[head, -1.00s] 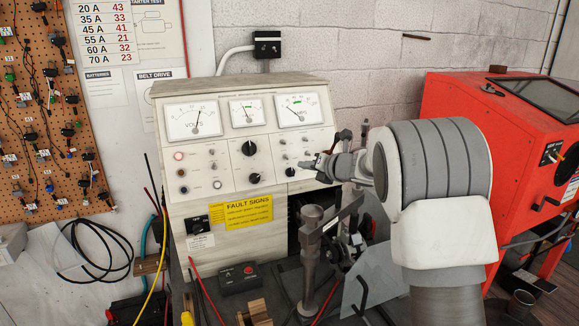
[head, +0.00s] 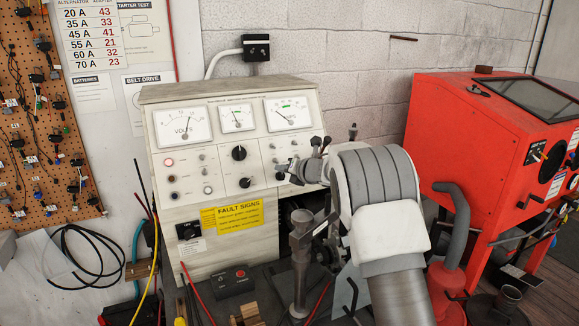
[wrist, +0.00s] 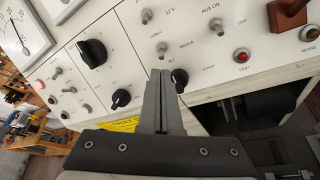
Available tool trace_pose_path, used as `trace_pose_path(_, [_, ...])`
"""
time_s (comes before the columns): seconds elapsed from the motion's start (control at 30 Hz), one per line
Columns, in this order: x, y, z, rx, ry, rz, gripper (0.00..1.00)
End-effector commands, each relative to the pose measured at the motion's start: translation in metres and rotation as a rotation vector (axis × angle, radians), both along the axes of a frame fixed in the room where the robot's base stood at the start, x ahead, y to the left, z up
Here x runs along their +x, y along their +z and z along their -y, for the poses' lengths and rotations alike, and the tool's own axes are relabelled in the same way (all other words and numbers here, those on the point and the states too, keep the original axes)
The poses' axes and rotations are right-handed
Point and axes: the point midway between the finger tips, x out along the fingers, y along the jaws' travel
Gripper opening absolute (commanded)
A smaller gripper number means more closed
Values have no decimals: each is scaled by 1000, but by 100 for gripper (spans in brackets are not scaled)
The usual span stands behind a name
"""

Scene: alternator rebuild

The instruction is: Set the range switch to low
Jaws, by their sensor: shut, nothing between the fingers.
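The range switch (wrist: 161,48) is a small metal toggle on the white tester panel, between the labels LOW A and HIGH A in the wrist view. I cannot tell clearly which way its lever leans. My gripper (wrist: 160,73) is shut and empty, its fingertips just below the toggle in the picture, near a black knob (wrist: 179,76). Contact with the panel or the toggle cannot be made out. In the head view my gripper (head: 290,171) is at the lower right of the panel of the test bench (head: 230,100), covering some controls there.
Other toggles, such as the 12 V one (wrist: 147,15), and black knobs (wrist: 92,53) surround the tips. A red lamp (wrist: 242,55) sits to the right. A metal post (head: 301,265) stands in front of the bench. A red cabinet (head: 480,130) is at right.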

Motion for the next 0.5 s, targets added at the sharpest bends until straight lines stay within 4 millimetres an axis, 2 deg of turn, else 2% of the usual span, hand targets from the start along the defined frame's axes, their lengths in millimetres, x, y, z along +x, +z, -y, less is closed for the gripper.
trace_pose_path(0.2, [16, -6, -11, -1, 0, 0, 0])
trace_pose_path(0.5, [21, -9, -14, 0, -1, 1, 0])
